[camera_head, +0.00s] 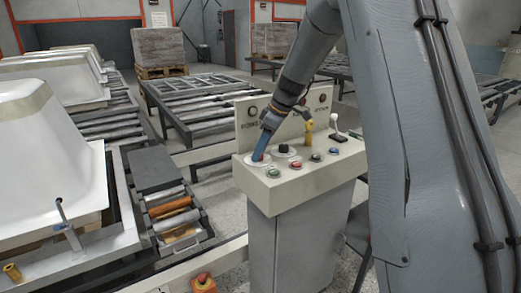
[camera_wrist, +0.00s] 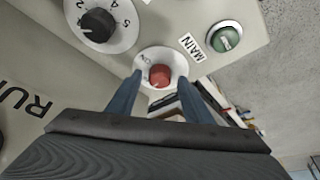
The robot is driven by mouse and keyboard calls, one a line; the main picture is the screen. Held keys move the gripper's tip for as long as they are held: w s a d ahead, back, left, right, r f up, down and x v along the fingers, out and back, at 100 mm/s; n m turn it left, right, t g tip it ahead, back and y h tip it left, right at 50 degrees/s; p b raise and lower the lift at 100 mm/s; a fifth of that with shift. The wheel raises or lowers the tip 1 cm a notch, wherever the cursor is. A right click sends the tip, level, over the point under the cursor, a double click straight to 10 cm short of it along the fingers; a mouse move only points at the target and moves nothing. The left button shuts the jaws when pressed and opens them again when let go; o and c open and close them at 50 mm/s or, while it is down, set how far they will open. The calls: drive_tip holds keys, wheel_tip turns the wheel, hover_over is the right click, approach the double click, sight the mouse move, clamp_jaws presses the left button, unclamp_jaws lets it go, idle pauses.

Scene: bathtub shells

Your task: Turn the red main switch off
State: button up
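The red main switch (camera_wrist: 160,75) is a small red knob on a round white plate, next to the label MAIN in the wrist view. My gripper (camera_wrist: 160,82) is open, with one blue finger on each side of the red knob. A gap shows between each finger and the knob, so it does not look gripped. In the head view my gripper (camera_head: 261,156) reaches down to the left end of the control panel (camera_head: 268,197). The fingers hide most of the red switch there. How deep the fingertips sit is hard to tell.
A black numbered dial (camera_wrist: 98,24) and a green button (camera_wrist: 225,37) lie close to the switch. The panel also carries a yellow lever (camera_head: 308,133), a white-based joystick (camera_head: 338,132) and several buttons. A roller conveyor (camera_head: 200,97) and white tub shells (camera_head: 62,150) stand left.

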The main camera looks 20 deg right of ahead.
drive_tip(key=shift+r, duration=0.1)
drive_tip(key=b+v, duration=0.1)
drive_tip(key=v, duration=0.6)
drive_tip(key=shift+r, duration=0.3)
drive_tip(key=shift+s, duration=0.1)
